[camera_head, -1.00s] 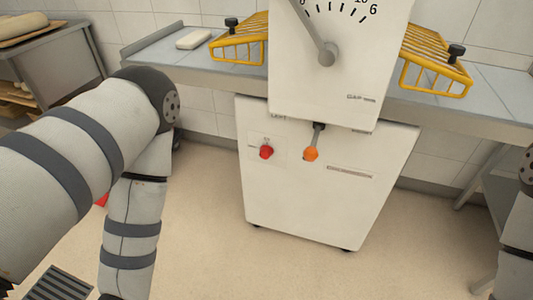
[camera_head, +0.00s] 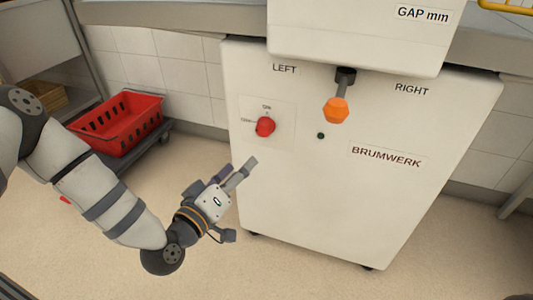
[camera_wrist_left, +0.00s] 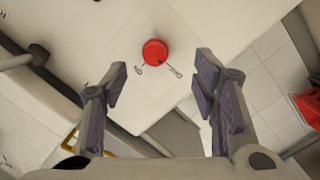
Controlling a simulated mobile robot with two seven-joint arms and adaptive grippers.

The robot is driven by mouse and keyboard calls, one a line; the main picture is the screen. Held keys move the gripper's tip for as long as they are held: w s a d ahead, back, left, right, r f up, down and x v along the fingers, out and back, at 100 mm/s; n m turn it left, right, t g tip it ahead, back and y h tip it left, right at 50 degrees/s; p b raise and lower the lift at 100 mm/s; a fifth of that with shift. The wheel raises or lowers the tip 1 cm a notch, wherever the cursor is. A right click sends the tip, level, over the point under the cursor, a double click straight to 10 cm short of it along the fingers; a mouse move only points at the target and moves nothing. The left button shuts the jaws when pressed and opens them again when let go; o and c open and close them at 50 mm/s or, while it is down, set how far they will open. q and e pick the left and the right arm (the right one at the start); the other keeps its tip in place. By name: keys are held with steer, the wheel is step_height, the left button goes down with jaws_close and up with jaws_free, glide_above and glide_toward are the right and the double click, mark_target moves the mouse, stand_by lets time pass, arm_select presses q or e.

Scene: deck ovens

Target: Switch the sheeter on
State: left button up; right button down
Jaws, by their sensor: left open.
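The sheeter (camera_head: 340,190) is a white cabinet with a round red switch knob (camera_head: 265,126) on its front, at the left, with small labels beside and above it. An orange-tipped lever (camera_head: 337,110) hangs between the words LEFT and RIGHT. My left gripper (camera_head: 238,172) is open and empty, below and to the left of the knob, apart from it. In the left wrist view the red knob (camera_wrist_left: 155,52) shows ahead, centred between and beyond the open fingers (camera_wrist_left: 158,92). My right gripper is not in view.
A red crate (camera_head: 118,122) stands on a low dolly by the tiled wall at the left. The sheeter's upper housing (camera_head: 350,35) overhangs the cabinet front. A small dark button or hole (camera_head: 320,136) sits right of the knob. The floor before the cabinet is clear.

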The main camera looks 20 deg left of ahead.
mark_target(262, 131)
arm_select(q)
steer(key=shift+t, duration=0.4)
steer(key=w+b, duration=0.1)
steer(key=w, duration=0.3)
steer(key=w+r+b, duration=0.1)
steer(key=w, duration=0.6)
steer(key=shift+w+d+r+b, duration=0.2)
steer(key=shift+w+d+b, duration=0.1)
steer(key=shift+w+b, duration=0.1)
steer(key=shift+w+d+r, duration=0.1)
steer(key=shift+w+r, duration=0.05)
steer(key=shift+w, duration=0.45)
steer(key=c, duration=1.2)
